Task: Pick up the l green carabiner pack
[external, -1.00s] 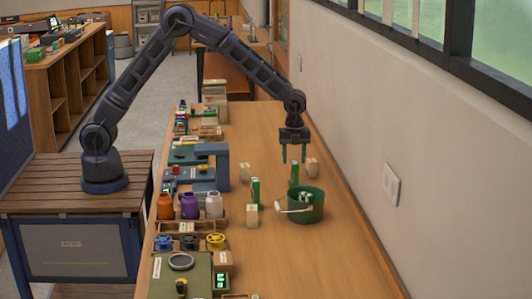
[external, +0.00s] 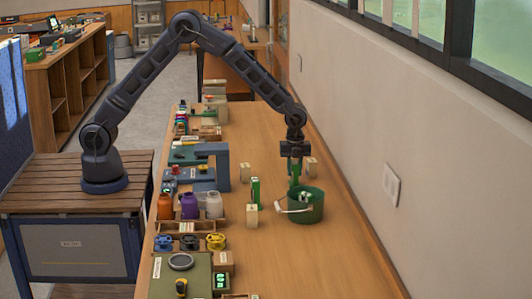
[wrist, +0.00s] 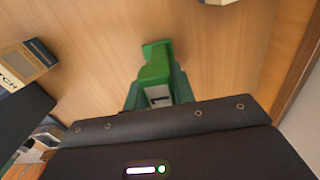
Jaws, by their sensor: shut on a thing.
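My gripper (external: 295,174) is down over the table just behind the dark green bucket, shut on a green carabiner pack. In the wrist view this green pack (wrist: 156,68) stands between the two green fingers, with a white label bearing a dark mark near the palm. The fingers hide its sides. In the external view the pack is mostly hidden by the gripper and bucket. I cannot tell whether it still touches the table. A second green pack (external: 255,190) stands upright to the left of the bucket, apart from my gripper.
The green bucket (external: 306,213) with a pale handle stands close in front of my gripper. Bottles (external: 190,206) and a blue-grey stand (external: 222,170) line the left side. The wall is right.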

